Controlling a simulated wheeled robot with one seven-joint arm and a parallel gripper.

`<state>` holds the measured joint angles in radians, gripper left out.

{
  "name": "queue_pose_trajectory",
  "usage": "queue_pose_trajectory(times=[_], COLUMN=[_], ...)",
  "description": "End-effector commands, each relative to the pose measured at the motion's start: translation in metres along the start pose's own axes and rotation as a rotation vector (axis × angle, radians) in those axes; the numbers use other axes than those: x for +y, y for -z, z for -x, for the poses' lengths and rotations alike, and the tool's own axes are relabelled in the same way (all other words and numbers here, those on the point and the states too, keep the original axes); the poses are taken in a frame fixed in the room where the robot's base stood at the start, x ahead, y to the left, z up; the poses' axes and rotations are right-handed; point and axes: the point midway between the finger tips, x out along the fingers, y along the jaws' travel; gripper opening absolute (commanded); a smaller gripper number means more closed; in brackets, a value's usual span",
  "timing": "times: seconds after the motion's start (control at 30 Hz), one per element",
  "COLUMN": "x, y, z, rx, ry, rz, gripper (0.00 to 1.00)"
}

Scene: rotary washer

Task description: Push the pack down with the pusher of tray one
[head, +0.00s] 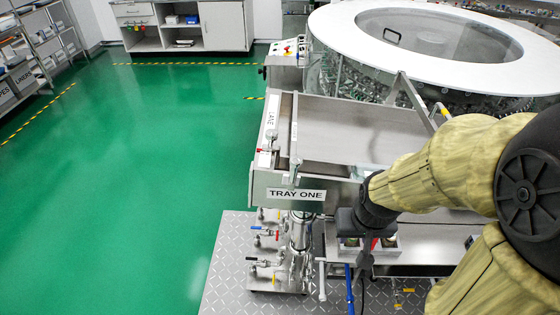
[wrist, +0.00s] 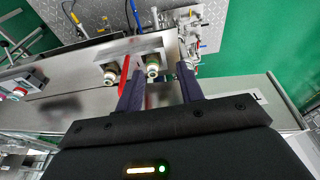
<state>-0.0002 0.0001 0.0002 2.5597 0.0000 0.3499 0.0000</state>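Tray one is a long steel tray (head: 345,130) in the head view, with a "TRAY ONE" label (head: 297,195) on its near end. A thin upright steel bar (head: 294,125) crosses it near its left end, which may be the pusher. My gripper (head: 365,238) points down in front of the tray's near side. In the wrist view, the two dark fingers of my gripper (wrist: 162,90) stand apart. A white-ringed round fitting (wrist: 153,72) shows between and beyond them; I cannot tell if they touch it. A red piece (wrist: 124,70) is beside the left finger. I cannot make out the pack clearly.
A large round washer (head: 430,50) with a white rim stands behind the tray. Pipes and coloured valve handles (head: 270,235) are below the tray's end. A checkered metal platform (head: 228,260) lies underneath. Green floor (head: 140,170) is clear on the left.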

Motion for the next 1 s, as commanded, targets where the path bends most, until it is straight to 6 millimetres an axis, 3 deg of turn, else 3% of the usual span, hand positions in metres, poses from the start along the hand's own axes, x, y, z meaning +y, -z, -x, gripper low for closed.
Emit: queue_pose_trajectory(times=[0.4, 0.57, 0.77, 1.0], x=[0.0, -0.007, -0.03, -0.073], y=[0.001, 0.019, 0.075, 0.138], z=[0.001, 0.012, 0.053, 0.128], rx=[0.0, -0.007, -0.047, -0.124], ry=[0.0, 0.007, 0.028, 0.056], rz=[-0.001, -0.019, -0.099, -0.212], gripper=[0.38, 0.38, 0.38, 0.38])
